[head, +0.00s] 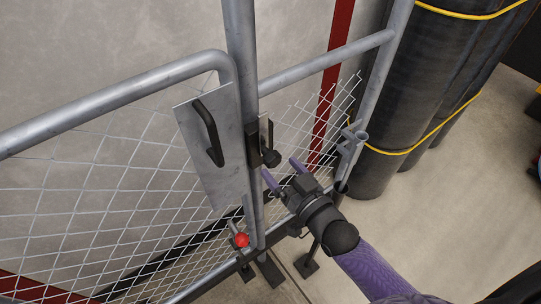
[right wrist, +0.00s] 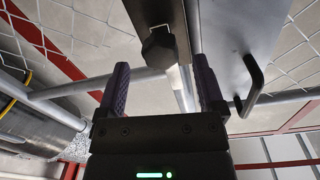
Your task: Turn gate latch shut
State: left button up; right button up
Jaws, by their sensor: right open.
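The gate latch (head: 270,157) is a dark knob on a small bracket at the gate's post, right of the metal handle plate (head: 207,165). In the right wrist view the latch knob (right wrist: 159,47) shows ahead, between the lines of the two fingers. My right gripper (head: 281,171) is open and empty, just below and right of the knob, its purple fingers pointing towards it. The open fingers also show in the right wrist view (right wrist: 161,80). I cannot tell whether they touch the knob. My left gripper is not in view.
A black pull handle (head: 208,133) sticks out from the plate. A red ball (head: 241,239) sits low by the gate post. Chain-link mesh (head: 90,170) fills the gate. Dark rolls (head: 425,80) with yellow bands stand at the right. Open floor (head: 450,200) lies at the lower right.

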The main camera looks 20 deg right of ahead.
aim_at(275, 163)
jog(key=shift+x, duration=1.75)
grip_shut()
